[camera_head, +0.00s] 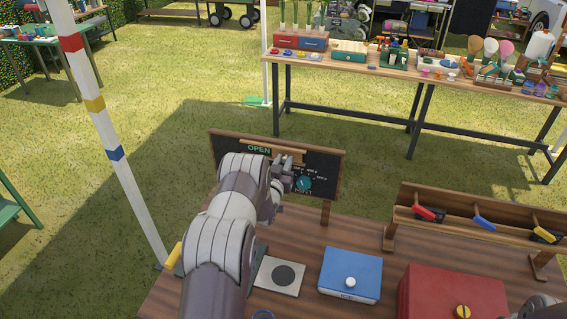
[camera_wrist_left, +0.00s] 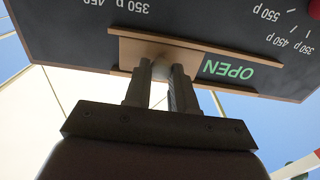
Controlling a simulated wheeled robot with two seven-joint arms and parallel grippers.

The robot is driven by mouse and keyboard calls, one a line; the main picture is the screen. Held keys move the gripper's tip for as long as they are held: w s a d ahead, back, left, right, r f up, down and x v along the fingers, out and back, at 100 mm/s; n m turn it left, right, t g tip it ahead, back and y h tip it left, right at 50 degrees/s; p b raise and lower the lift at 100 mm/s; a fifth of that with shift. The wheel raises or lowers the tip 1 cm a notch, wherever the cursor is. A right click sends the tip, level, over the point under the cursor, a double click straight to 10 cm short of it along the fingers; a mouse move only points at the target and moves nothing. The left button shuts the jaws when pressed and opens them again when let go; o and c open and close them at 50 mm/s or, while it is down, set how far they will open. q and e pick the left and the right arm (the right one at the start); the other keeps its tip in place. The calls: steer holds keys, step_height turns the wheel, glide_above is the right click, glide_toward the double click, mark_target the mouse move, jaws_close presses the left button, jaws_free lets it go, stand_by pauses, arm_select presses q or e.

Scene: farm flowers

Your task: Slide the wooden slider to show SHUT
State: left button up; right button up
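The dark sign board (camera_head: 325,165) stands at the far left part of the wooden table. Its wooden slider (camera_head: 287,155) sits to the right of the green word OPEN in the head view, leaving OPEN uncovered. In the left wrist view the board is upside down, with the slider (camera_wrist_left: 130,48) left of OPEN. My right gripper is out of view.
A blue box (camera_head: 350,275), a red box (camera_head: 450,290) and a grey plate with a dark disc (camera_head: 283,276) are on the table. A wooden rack (camera_head: 470,225) with coloured handles stands at right. A striped pole (camera_head: 95,100) rises left of my arm.

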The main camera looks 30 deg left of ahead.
mark_target(274, 155)
arm_select(q)
steer(key=shift+a+f, duration=0.1)
steer(key=shift+a, duration=0.05)
jaws_close()
steer(key=a+b, duration=0.2)
steer(key=s+a+b, duration=0.1)
steer(key=a+b, duration=0.1)
steer(key=shift+f, duration=0.4)
steer(key=a+b, duration=0.1)
steer(key=a, duration=0.1)
steer(key=s+a+b, duration=0.1)
steer(key=a+b, duration=0.1)
steer(key=a, duration=0.1)
steer(key=shift+s+r, duration=0.15)
steer(key=shift+r, duration=0.05)
steer(key=shift+a+r, duration=0.15)
steer(key=shift+a, duration=0.1)
steer(key=shift+d+r, duration=0.1)
steer(key=o, duration=0.6)
jaws_free()
steer(key=shift+o, duration=1.3)
steer(key=shift+a, duration=0.25)
